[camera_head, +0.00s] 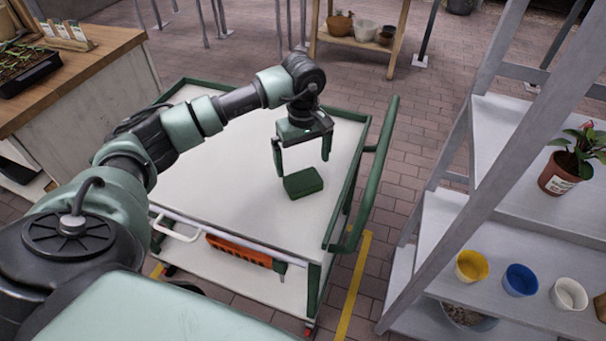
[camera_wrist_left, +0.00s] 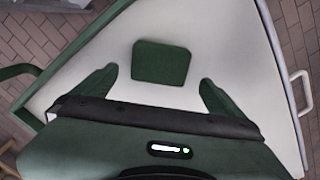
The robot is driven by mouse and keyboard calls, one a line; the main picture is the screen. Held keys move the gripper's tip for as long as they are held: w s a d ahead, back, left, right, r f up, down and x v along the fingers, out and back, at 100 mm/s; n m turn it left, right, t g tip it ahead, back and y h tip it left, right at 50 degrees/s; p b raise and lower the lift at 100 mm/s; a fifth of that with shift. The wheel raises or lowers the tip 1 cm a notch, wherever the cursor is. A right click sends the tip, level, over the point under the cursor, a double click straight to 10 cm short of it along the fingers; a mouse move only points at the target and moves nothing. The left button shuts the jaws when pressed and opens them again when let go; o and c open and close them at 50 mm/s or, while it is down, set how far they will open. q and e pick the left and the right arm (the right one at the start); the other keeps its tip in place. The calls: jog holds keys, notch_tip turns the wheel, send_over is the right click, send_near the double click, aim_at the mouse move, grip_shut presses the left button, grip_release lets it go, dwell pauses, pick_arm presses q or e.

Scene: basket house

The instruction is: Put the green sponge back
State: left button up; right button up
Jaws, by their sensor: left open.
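The green sponge (camera_head: 303,182) lies flat on the white top of the cart (camera_head: 225,190), towards its right side. My left gripper (camera_head: 303,165) is open and empty just above and behind the sponge, with its fingers pointing down. In the left wrist view the sponge (camera_wrist_left: 161,62) lies ahead of and between the two spread fingertips (camera_wrist_left: 158,80), apart from both. My right gripper is in neither view.
The cart has a green rim and a green handle (camera_head: 374,185) on the right; an orange item (camera_head: 238,251) sits on its lower shelf. A grey shelf (camera_head: 505,230) with pots stands right. A wooden bench (camera_head: 95,68) with seedlings stands left. The cart top around the sponge is clear.

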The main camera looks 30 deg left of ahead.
aim_at(303, 179)
pick_arm(q)
notch_tip(303, 179, up, 5)
jog(key=shift+r, duration=0.1)
dwell(0.6)
